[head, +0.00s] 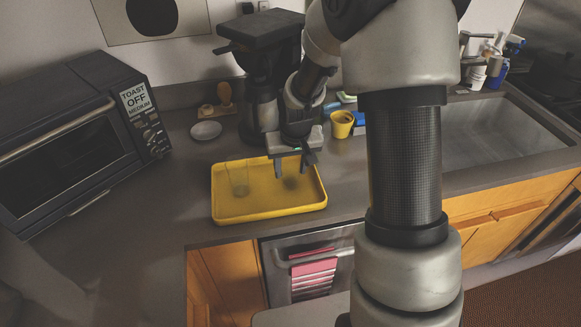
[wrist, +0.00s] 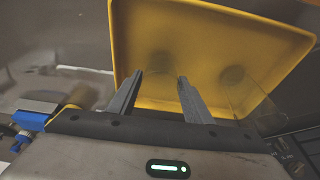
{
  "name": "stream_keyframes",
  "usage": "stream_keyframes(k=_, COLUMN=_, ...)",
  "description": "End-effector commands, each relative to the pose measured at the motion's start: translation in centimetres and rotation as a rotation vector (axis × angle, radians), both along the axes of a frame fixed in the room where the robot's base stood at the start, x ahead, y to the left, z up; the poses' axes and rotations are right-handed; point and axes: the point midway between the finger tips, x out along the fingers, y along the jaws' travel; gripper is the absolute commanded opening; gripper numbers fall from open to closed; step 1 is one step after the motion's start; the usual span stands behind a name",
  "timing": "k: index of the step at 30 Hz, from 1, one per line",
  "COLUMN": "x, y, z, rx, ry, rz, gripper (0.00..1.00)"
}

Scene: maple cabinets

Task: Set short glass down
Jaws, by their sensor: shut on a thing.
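A yellow tray (head: 268,208) lies on the grey counter in front of the coffee maker; it fills the top of the wrist view (wrist: 205,20). My gripper (head: 294,164) is over its right half, pointing down, with its fingers (wrist: 160,82) apart around a see-through short glass (head: 291,180). This glass is very faint, showing mostly as a dark round patch between the fingertips. I cannot tell whether its base touches the tray. Another clear glass (head: 238,178) stands in the tray's left half; it also shows at the right of the wrist view (wrist: 243,92).
A black coffee maker (head: 262,60) stands behind the tray. A toaster oven (head: 75,140) is on the left, a small white dish (head: 206,130) behind the tray. A yellow cup (head: 341,124) stands to the right, near the sink (head: 510,125).

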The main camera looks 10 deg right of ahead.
Motion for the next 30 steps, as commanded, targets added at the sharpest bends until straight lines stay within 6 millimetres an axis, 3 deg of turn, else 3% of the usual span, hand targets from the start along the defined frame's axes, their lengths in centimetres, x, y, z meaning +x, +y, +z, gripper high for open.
stream_keyframes(k=10, x=0.1, y=0.0, z=-0.4, rx=0.000, ry=-0.003, rz=0.000, gripper=0.16)
stream_keyframes(k=11, x=0.1, y=0.0, z=-0.3, rx=0.000, ry=-0.002, rz=0.000, gripper=0.49)
stream_keyframes(k=14, x=0.1, y=0.0, z=-0.3, rx=0.000, ry=-0.002, rz=0.001, gripper=0.64)
stream_keyframes(k=23, x=0.1, y=0.0, z=-0.1, rx=0.000, ry=-0.002, rz=0.001, gripper=0.64)
stream_keyframes(k=26, x=0.0, y=0.0, z=0.6, rx=-0.001, ry=-0.004, rz=0.000, gripper=0.64)
stream_keyframes(k=30, x=-0.5, y=-0.1, z=2.9, rx=-0.001, ry=-0.008, rz=0.001, gripper=0.64)
